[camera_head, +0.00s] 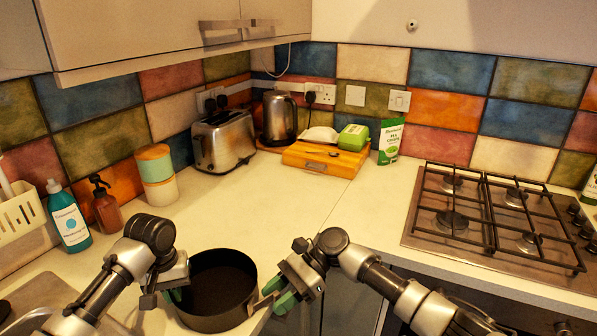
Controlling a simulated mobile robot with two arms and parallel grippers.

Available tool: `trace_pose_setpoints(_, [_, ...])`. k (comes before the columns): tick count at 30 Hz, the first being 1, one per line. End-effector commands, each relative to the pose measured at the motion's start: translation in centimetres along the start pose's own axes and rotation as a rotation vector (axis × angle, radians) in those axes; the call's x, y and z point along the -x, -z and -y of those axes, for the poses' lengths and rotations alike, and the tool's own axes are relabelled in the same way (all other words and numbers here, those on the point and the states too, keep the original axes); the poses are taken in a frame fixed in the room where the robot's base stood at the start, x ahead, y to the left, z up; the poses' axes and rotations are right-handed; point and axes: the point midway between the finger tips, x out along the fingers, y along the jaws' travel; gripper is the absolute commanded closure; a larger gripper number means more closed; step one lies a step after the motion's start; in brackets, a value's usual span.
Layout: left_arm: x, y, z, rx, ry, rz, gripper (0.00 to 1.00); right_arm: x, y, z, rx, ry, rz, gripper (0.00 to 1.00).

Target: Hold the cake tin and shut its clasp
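The cake tin (219,322) is a dark, round, open-topped tin near the counter's front edge. Its clasp (262,302) sticks out from the right side of its wall toward my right gripper. My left gripper (171,295) is at the tin's left wall, with a green fingertip against or very near it; the arm hides much of it, so I cannot tell its grip. My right gripper (279,294) is to the right of the tin, its two green fingertips apart, with the clasp's outer end close to or between them. Contact with the clasp is unclear.
A gas hob (470,246) lies on the right. Bottles (68,217) and a dish rack (20,215) are at left. The counter behind the tin is clear.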

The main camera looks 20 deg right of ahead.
Motion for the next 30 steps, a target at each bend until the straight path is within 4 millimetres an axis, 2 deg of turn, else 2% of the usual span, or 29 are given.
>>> trace_pose_setpoints(20, [0.0,0.0,0.1,0.003,0.002,0.0,1.0,-1.2,-0.5,-3.0,-0.216,0.517,0.001,0.63])
trace_pose_setpoints(30, [0.0,0.0,0.1,0.003,0.001,0.0,1.0,4.9,-0.8,-6.3,-0.221,0.52,-0.001,0.63])
